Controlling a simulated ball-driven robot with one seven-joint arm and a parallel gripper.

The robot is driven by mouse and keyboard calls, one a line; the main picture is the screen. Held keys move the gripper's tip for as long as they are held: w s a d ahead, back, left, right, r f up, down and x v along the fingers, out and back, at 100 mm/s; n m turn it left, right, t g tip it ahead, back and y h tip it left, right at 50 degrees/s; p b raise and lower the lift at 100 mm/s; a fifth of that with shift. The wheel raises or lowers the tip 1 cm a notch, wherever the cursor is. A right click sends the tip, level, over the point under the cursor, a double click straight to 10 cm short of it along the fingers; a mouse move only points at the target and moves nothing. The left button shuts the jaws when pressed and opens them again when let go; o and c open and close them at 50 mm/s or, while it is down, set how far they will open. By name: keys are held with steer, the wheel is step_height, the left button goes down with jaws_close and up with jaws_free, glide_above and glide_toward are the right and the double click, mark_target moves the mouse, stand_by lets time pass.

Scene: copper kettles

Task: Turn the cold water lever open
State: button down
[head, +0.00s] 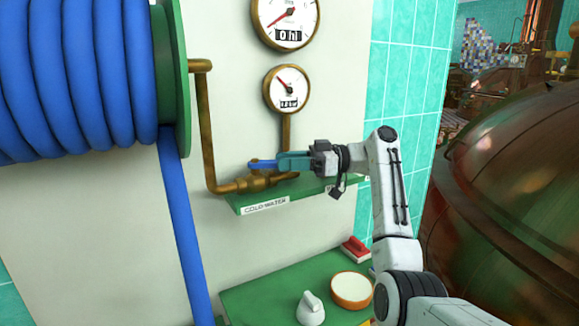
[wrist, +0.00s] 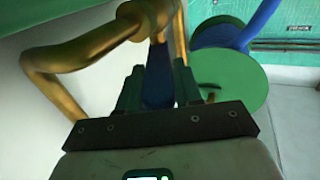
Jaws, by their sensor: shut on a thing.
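The cold water lever (head: 263,163) is a blue handle on a brass valve (head: 252,183) above a green shelf labelled COLD WATER (head: 265,205). My gripper (head: 283,161) reaches in from the right at about lever height, its teal fingers shut on the lever. In the head view the fingers cover the lever's right part. In the wrist view the dark blue lever (wrist: 158,78) lies between the two green fingers, with brass pipework (wrist: 95,50) just beyond. The exact contact is dark and hard to see.
A green reel of blue hose (head: 172,80) hangs at left. Two round gauges (head: 286,20) (head: 287,89) are above the valve. A lower green shelf (head: 255,300) holds a white scoop-like item (head: 310,308), a round bowl (head: 350,290) and a red-and-white brush (head: 355,248). A large copper kettle (head: 510,200) stands right.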

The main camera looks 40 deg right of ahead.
steer(key=shift+f, duration=0.1)
stand_by(0.3)
steer(key=c, duration=0.8)
jaws_free()
steer(key=shift+c, duration=0.2)
steer(key=v, duration=1)
steer(key=shift+s+d, duration=0.2)
steer(key=shift+d, duration=0.1)
